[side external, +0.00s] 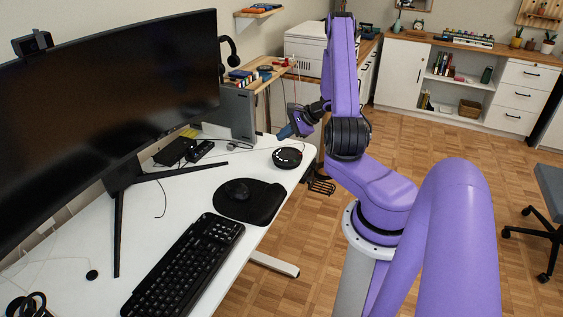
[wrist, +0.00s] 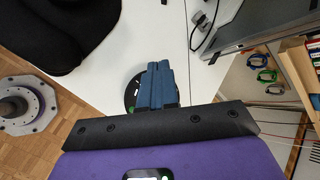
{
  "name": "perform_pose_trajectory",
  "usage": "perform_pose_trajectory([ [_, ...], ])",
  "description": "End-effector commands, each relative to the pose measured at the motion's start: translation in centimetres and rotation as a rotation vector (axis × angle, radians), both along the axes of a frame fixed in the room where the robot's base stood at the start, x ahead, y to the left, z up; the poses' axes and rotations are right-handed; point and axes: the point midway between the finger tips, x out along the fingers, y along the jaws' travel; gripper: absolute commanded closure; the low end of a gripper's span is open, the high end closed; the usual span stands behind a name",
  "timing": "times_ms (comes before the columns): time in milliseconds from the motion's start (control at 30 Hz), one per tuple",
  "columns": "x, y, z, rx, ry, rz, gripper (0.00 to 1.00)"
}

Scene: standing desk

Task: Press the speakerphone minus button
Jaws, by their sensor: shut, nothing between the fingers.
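The speakerphone (side external: 287,158) is a round black disc lying on the white desk near its far right corner. In the wrist view the speakerphone (wrist: 130,92) is mostly hidden behind my gripper, with its left edge showing and a small green light near its lower rim. The minus button cannot be made out. My gripper (side external: 285,133) is above the speakerphone in the side view, with its blue fingers pointing down and left. In the wrist view my gripper (wrist: 156,68) has its blue fingers together, empty, overlapping the disc. I cannot tell whether they touch it.
A mouse (side external: 238,190) on a black mat (side external: 264,203) and a keyboard (side external: 185,268) lie nearer on the desk. A large monitor (side external: 110,105) stands at left. A grey box (side external: 232,112) and small black devices (side external: 176,151) stand behind. White desk surface is clear around the speakerphone.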

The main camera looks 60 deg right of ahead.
Motion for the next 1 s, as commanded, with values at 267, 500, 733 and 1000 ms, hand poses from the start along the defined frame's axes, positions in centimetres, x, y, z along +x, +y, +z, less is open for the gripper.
perform_pose_trajectory([
  [267, -0.1, 0.1, 1.6, 0.001, 0.003, 0.0, 1.0],
  [500, -0.1, 0.1, 1.5, 0.001, 0.003, 0.0, 1.0],
  [733, -0.1, 0.1, 0.2, 0.003, 0.004, 0.0, 1.0],
  [1000, -0.1, 0.1, -3.2, 0.005, 0.005, 0.0, 1.0],
])
